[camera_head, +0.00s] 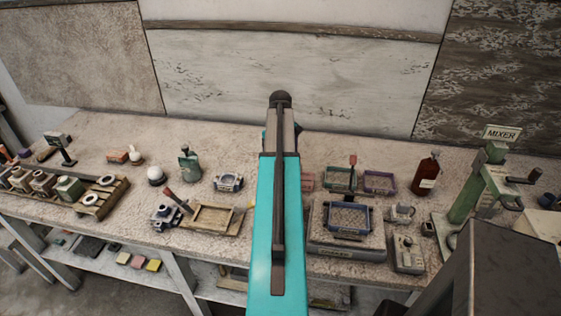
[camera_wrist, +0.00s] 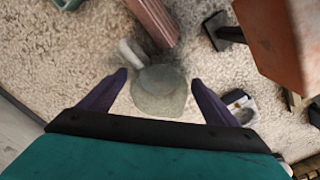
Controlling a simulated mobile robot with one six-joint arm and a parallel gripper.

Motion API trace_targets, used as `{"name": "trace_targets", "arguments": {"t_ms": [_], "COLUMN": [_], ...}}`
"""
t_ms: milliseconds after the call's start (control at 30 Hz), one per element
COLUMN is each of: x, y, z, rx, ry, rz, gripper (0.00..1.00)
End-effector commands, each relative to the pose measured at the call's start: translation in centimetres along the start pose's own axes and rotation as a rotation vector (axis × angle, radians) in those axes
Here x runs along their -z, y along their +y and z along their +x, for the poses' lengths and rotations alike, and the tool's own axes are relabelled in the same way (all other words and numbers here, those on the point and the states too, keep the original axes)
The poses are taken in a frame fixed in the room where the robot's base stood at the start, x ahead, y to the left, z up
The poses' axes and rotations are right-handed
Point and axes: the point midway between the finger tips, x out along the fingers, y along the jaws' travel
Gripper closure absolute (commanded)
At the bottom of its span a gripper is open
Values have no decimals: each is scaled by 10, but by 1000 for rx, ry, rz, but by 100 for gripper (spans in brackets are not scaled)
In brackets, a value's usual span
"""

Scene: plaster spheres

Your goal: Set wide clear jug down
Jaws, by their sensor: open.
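In the wrist view, the wide clear jug (camera_wrist: 160,92) is a greyish, see-through round vessel with a pale handle (camera_wrist: 131,52) pointing up and left. It appears to rest on the speckled worktop. My gripper (camera_wrist: 160,78) is open, with one dark purple finger on each side of the jug. Small gaps show between the fingers and the jug. In the head view, my teal arm hides the gripper, and I cannot make out the jug there.
In the wrist view, a reddish ribbed block (camera_wrist: 153,20) stands just beyond the jug. A large orange-brown object (camera_wrist: 280,40) and a dark stand (camera_wrist: 222,32) are at upper right. A small dark-and-white item (camera_wrist: 240,105) lies near the right finger. The head view shows a cluttered workbench (camera_head: 100,140).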

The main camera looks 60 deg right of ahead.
Motion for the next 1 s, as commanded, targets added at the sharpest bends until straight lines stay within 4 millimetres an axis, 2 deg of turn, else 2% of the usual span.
{"name": "trace_targets", "arguments": {"t_ms": [267, 1000], "x": [1, 1], "y": [1, 1], "z": [-19, -106], "rx": [-1, -1], "ry": [2, 1], "rz": [0, 1], "gripper": [17, 17]}}
